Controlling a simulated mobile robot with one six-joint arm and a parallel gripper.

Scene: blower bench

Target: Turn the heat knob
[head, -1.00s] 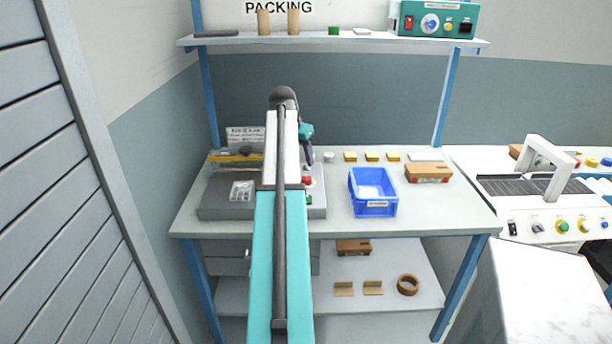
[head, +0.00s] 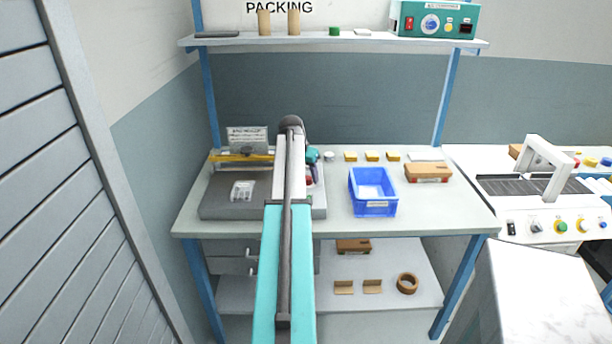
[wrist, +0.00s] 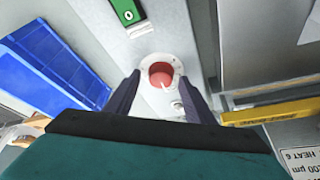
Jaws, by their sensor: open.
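The heat knob (wrist: 161,73) is round and red with a white pointer, set in a pale round plate on the grey sealing machine (head: 228,205). In the wrist view it sits between and just beyond the fingertips of my gripper (wrist: 163,80). The dark fingers are apart, one on each side of it, and I cannot tell whether they touch it. In the head view my gripper (head: 312,175) is over the machine's right end, and my arm hides most of the knob.
A green switch (wrist: 126,11) marked 0 is near the knob. A yellow bar (wrist: 273,113) and a card reading HEAT 6 (wrist: 303,150) lie on the other side. A blue bin (head: 376,209) stands right of the machine. Small yellow blocks (head: 372,156) sit behind it.

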